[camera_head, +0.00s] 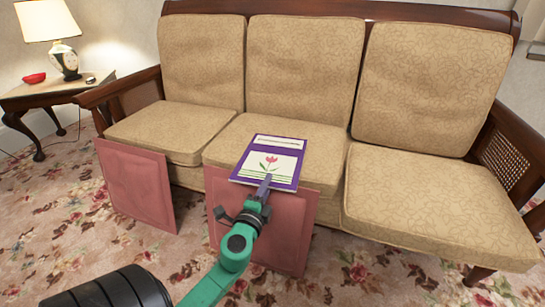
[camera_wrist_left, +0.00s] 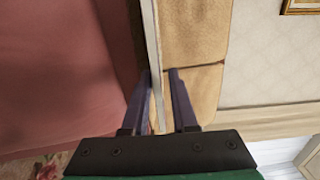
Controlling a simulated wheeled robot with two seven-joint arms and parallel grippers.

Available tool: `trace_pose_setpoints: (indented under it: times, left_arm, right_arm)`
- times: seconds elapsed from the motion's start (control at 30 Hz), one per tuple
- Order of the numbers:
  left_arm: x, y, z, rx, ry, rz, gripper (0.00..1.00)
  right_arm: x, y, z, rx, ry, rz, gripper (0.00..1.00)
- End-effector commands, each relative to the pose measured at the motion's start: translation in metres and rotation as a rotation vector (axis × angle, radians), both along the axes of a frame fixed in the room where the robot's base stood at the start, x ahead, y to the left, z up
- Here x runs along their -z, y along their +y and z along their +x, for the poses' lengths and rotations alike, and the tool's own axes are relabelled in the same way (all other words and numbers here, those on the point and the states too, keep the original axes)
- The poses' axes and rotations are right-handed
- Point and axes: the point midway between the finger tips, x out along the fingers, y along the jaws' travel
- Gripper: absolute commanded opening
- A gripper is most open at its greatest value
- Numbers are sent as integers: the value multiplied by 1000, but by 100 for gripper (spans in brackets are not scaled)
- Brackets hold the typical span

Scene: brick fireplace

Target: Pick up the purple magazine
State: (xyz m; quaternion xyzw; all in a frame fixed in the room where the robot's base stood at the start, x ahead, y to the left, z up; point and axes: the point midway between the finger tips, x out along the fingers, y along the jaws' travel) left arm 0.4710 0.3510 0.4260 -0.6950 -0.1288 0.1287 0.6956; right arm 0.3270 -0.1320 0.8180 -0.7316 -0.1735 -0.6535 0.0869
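The purple magazine (camera_head: 270,162) has a white panel with a red tulip on its cover. It lies on the middle seat of the sofa, its near edge at the seat's front edge. My left gripper (camera_head: 266,183) reaches that near edge from the front. In the left wrist view, the magazine (camera_wrist_left: 153,50) shows edge-on as a thin pale strip running between the two fingers of the left gripper (camera_wrist_left: 160,85). The fingers are apart, with a clear gap on the strip's right side. My right gripper is not in view.
The sofa (camera_head: 440,205) has tan cushions and wooden arms. Two pink square panels lean at its front, one at the left (camera_head: 137,187) and one below the magazine (camera_head: 285,230).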

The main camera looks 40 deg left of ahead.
Motion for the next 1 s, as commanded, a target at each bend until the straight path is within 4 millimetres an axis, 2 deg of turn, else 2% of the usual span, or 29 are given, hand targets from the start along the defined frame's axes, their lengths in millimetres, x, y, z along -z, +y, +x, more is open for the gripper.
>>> trace_pose_setpoints:
  times: [0.33, 0.53, 0.57, 0.6, 0.63, 1.0]
  left_arm:
    - [3, 18, 49, -1, -1, 0, 26]
    - [4, 19, 51, -1, 1, 0, 26]
    - [4, 19, 51, -1, 1, -1, 19]
    - [4, 19, 51, -1, 1, -1, 3]
    - [4, 19, 50, -1, 1, -1, 0]
    - [4, 19, 50, -1, 1, -1, 0]
  right_arm:
    - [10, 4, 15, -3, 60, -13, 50]
    - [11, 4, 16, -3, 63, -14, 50]
    - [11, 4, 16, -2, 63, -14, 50]
    - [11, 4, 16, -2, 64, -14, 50]
    - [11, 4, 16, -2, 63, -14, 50]
    - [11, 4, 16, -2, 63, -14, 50]
